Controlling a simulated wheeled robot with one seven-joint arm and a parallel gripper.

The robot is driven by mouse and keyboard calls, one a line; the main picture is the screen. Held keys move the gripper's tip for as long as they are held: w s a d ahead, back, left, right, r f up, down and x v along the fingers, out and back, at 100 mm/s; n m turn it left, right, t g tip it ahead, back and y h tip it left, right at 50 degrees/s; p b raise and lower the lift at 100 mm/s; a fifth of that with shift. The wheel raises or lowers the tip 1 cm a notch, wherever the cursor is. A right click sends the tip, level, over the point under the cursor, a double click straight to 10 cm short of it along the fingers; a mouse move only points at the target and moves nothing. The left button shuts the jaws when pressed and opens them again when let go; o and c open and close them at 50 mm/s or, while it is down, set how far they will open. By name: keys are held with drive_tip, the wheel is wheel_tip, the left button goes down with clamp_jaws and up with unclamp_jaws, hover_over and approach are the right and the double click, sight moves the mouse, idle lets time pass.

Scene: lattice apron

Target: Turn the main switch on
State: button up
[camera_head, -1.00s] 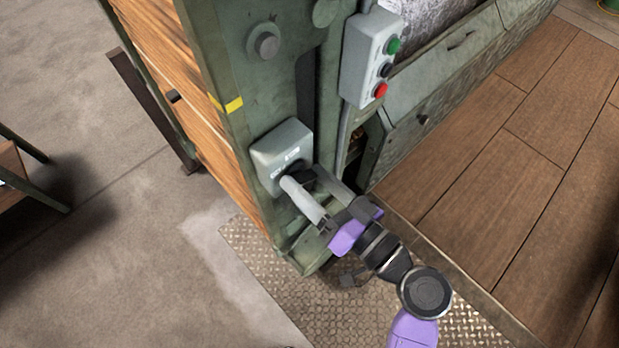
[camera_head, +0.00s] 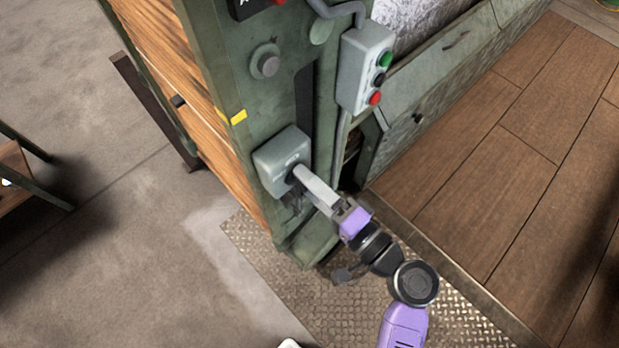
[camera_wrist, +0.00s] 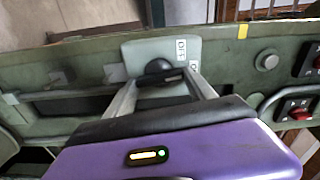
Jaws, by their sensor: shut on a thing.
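The main switch is a grey box (camera_head: 274,158) low on the green machine post in the head view. In the wrist view its grey plate (camera_wrist: 135,52) shows two white labels and a black knob (camera_wrist: 158,67). My gripper (camera_head: 300,174) reaches the box front from the lower right, one finger mostly covering the other. In the wrist view my gripper (camera_wrist: 160,82) has one finger on each side of the knob and is shut on it. The knob's lower part is partly hidden, and I cannot read its exact setting.
A control box (camera_head: 364,68) with green, black and red buttons hangs above right. A round grey knob (camera_head: 265,61) sits higher on the post. A tread plate (camera_head: 285,275) lies below. Wooden flooring (camera_head: 480,170) at right is clear.

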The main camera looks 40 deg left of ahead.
drive_tip(key=shift+m, duration=0.6)
drive_tip(key=shift+f+m+p, duration=0.1)
drive_tip(key=shift+m+p, duration=0.2)
drive_tip(key=o, duration=1.4)
drive_tip(key=shift+d, duration=0.15)
drive_tip(key=shift+s+d+b, duration=0.15)
drive_tip(key=shift+d+b, duration=0.05)
drive_tip(key=shift+d, duration=1.7)
drive_tip(key=shift+s+d+b, duration=0.15)
drive_tip(key=shift+d+b, duration=0.05)
drive_tip(key=shift+d, duration=1.7)
drive_tip(key=shift+w, duration=0.1)
